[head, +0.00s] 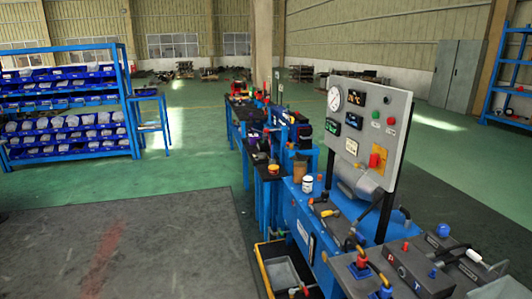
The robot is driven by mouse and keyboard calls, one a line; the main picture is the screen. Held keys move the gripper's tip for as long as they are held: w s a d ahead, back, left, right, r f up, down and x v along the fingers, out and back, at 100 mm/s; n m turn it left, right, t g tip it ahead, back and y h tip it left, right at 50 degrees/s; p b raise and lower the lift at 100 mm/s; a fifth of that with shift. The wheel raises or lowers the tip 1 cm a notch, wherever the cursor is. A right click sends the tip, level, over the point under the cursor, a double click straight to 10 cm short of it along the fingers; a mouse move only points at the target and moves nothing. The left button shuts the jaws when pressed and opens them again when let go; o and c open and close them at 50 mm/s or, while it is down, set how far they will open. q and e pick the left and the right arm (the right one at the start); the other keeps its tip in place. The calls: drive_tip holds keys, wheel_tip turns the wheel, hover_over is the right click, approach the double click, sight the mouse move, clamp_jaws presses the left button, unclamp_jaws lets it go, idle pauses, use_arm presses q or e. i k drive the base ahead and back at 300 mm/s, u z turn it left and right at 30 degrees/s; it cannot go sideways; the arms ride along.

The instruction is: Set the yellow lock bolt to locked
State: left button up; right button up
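I cannot single out the yellow lock bolt for certain in the head view. Small orange-yellow parts show on the blue crane stand (300,212) at the centre right, but they are too small to identify. A grey control panel (352,125) stands upright on a black frame above the stand. It carries a round white gauge, small displays and a red knob (377,159) on a yellow plate. Neither of my grippers is in view.
A row of blue benches (262,205) with tools runs away behind the stand. A yellow-rimmed bin (263,272) sits low at its left side. Blue shelves (62,109) with bins stand at the left. The dark floor mat (130,245) at the front left is clear.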

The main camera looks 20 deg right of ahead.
sight(357, 165)
drive_tip(key=u, duration=0.45)
drive_tip(key=i, duration=2.1)
drive_tip(key=z, duration=0.3)
